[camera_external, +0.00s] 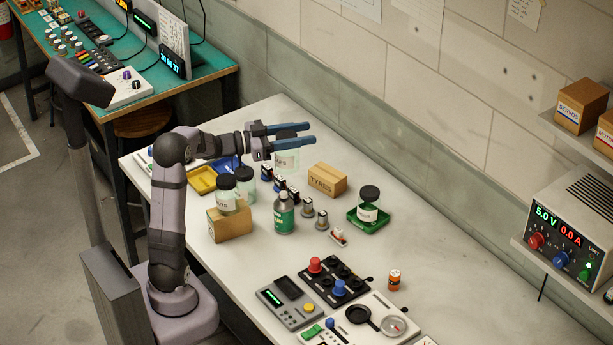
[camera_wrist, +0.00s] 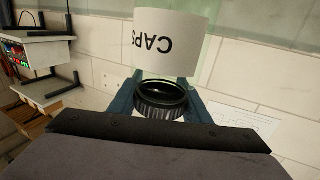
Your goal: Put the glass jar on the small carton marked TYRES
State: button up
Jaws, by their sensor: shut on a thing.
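My gripper (camera_external: 306,134) is shut on a glass jar (camera_external: 287,160), held above the far part of the bench. In the wrist view the jar's white label (camera_wrist: 168,42) reads CAPS upside down, and its dark lid (camera_wrist: 162,100) lies between my blue fingers. The small brown carton marked TYRES (camera_external: 327,180) stands on the bench, to the right of and below the held jar in the outside view. Its visible top is bare.
A dark-lidded jar (camera_external: 228,202) stands on another carton (camera_external: 230,224), with a second jar (camera_external: 246,184) beside it. A third jar (camera_external: 368,213) stands in a green tray (camera_external: 352,219).

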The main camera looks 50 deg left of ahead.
jog(key=w+a+n+t+y+b, duration=0.1)
jog(key=w+a+n+y+b, duration=0.25)
jog(key=w, duration=0.65)
jog(key=w+a+n+y+b, duration=0.1)
jog(key=w+a+n+y, duration=0.1)
jog(key=w+a+y, duration=0.65)
notch_tip(320, 180, down, 16)
jog(key=w+d+h+p, duration=0.1)
jog(key=w+d+h, duration=0.1)
jog(key=h, duration=0.1)
jog(key=shift+w+r, duration=0.15)
jog(key=shift+w, duration=0.1)
jog(key=shift+f, duration=0.2)
jog(key=o, duration=1.5)
jog(key=shift+c, duration=0.2)
jog(key=shift+s+r, duration=0.1)
jog(key=shift+r, duration=0.05)
